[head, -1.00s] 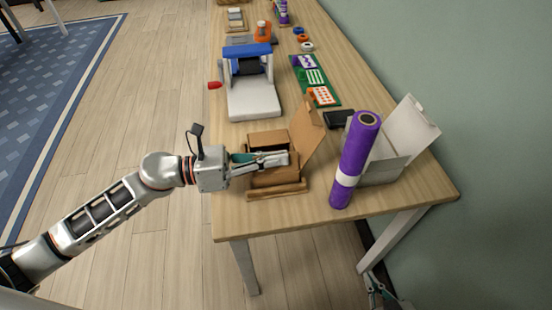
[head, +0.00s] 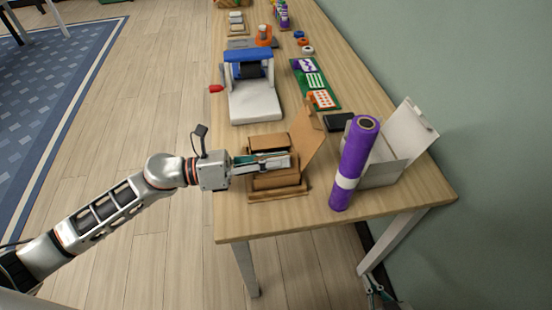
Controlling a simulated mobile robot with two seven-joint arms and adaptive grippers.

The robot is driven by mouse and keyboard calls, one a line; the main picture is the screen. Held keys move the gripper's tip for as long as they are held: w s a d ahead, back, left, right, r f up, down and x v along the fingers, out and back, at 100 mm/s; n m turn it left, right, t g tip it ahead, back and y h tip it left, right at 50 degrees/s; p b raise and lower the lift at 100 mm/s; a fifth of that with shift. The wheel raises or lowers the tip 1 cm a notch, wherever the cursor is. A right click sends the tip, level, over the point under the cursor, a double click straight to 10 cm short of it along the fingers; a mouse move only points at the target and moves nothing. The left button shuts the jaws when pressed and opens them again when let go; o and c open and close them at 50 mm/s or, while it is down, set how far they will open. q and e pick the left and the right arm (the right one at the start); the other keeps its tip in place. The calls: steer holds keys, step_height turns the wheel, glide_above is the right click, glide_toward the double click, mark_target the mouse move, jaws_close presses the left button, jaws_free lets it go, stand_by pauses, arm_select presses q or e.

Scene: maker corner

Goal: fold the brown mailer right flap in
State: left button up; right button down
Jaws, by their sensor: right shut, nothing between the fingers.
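The brown mailer (head: 278,194) lies open near the front end of the table. Its tall lid panel (head: 309,138) stands up tilted on the right side. A brown flap (head: 268,142) shows at the box's far side, and another brown panel (head: 276,180) shows at the near side, just below my fingers. My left gripper (head: 288,162) reaches in from the left, its fingers over the box opening; they hide part of the inside. Whether the fingers are apart or touch the near panel is unclear. My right gripper (head: 376,292) is low at the bottom right, below the table, shut and empty.
A purple roll (head: 353,165) stands just right of the mailer, before an open white box (head: 382,172). A black item (head: 338,122) lies behind. A white and blue machine (head: 252,95) and a green board (head: 315,85) stand farther back. Bare tabletop (head: 232,218) lies at the front left.

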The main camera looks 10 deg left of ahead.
stand_by(0.3)
arm_select(q)
steer(key=v, duration=1.2)
